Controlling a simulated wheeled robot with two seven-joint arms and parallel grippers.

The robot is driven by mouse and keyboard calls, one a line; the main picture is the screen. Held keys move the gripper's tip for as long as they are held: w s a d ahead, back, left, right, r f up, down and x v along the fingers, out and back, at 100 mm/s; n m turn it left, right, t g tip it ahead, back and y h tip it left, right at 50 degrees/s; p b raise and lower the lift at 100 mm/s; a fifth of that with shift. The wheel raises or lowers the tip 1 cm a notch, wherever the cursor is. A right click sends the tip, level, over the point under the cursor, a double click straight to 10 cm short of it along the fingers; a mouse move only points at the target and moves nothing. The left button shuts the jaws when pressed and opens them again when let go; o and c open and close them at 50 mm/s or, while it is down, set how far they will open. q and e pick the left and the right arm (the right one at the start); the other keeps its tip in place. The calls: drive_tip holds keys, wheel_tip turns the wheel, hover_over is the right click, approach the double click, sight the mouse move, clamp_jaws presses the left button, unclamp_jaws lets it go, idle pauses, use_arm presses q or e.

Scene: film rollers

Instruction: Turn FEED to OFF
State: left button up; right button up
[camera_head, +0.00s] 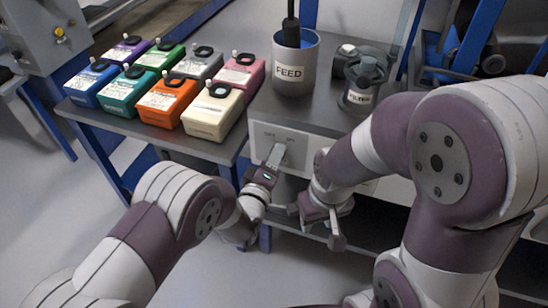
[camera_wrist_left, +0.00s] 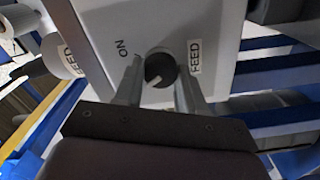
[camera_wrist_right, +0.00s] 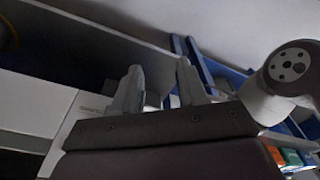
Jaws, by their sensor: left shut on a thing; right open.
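The FEED knob (camera_wrist_left: 160,68) is a dark round knob on a pale panel (camera_wrist_left: 207,20) in the left wrist view. A FEED label is to its right and ON is printed to its upper left; I see no OFF lettering. A small pale mark shows on the knob's lower left. My left gripper (camera_wrist_left: 159,80) is shut on the knob, one finger on each side. In the head view the left gripper (camera_head: 275,156) is at the panel front and hides the knob. My right gripper (camera_head: 318,224) is open and empty, low in front of the cabinet; it also shows in the right wrist view (camera_wrist_right: 159,78).
A grey FEED cup (camera_head: 290,73) with a dark rod in it and a FILTER container (camera_head: 358,98) stand on the cabinet top (camera_head: 300,112). Several coloured boxes, including a cream one (camera_head: 212,112), cover the side table at left. Floor is free at lower left.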

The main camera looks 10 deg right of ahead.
use_arm(q)
drive_tip(key=o, duration=1.1)
drive_tip(key=shift+c, duration=0.2)
drive_tip(key=p+v, duration=0.2)
drive_tip(key=v, duration=1)
drive_tip(key=shift+s+a, duration=0.25)
drive_tip(key=shift+s, duration=0.05)
